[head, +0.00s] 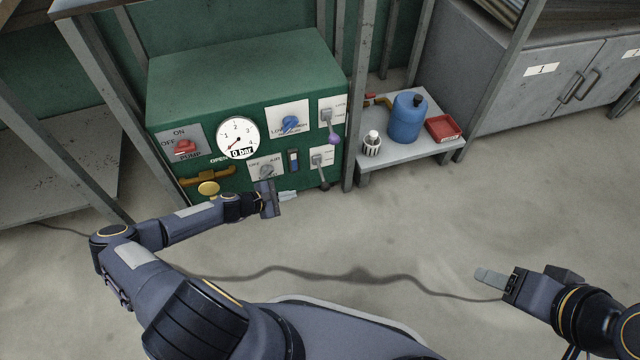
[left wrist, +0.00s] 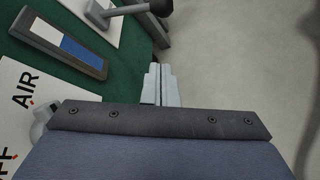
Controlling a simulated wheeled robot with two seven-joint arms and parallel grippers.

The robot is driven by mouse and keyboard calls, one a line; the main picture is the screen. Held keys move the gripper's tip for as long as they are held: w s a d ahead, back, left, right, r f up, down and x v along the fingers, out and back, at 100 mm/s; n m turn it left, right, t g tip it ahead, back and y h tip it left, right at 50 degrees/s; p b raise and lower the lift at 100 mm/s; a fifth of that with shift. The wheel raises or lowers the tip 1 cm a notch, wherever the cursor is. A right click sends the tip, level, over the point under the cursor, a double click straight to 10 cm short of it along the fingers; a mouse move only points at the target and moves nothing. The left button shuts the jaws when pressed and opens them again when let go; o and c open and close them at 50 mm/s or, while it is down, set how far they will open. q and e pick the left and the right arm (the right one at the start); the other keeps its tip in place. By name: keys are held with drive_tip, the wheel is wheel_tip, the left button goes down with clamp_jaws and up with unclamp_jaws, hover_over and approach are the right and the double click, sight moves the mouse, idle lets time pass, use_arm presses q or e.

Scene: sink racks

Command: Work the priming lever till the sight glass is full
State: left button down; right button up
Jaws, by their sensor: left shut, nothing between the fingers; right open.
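The green pump cabinet (head: 245,75) stands ahead. Its right side carries two levers, one with a purple knob (head: 333,138) and a lower one with a black knob (head: 324,185); the labels are too small to tell which is the priming lever. The black-knobbed lever also shows in the left wrist view (left wrist: 125,11). The sight glass (head: 294,161) is a narrow upright window; in the left wrist view (left wrist: 62,42) it is part white, part blue. My left gripper (head: 288,196) is shut and empty, just below the sight glass in the picture. My right gripper (head: 492,277) is open and empty, over the floor.
The gauge (head: 238,138) reads 0 bar. A red pump switch (head: 185,147), a blue knob (head: 290,123), a grey AIR knob (head: 266,171) and a brass valve handle (head: 207,177) share the panel. A low shelf (head: 405,150) holds a blue canister (head: 407,118) and red tray (head: 443,127).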

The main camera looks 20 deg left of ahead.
sight(322, 177)
use_arm(q)
drive_tip(key=shift+w+a+f+n, duration=0.15)
drive_tip(key=shift+w+f+n, duration=0.1)
drive_tip(key=shift+f+n, duration=0.25)
drive_tip(key=shift+f, duration=0.15)
drive_tip(key=b+x, duration=0.5)
drive_tip(key=x, duration=0.6)
drive_tip(key=r, duration=0.1)
drive_tip(key=s+r, duration=0.1)
drive_tip(key=d+r, duration=0.1)
drive_tip(key=r, duration=0.1)
drive_tip(key=shift+s, duration=0.3)
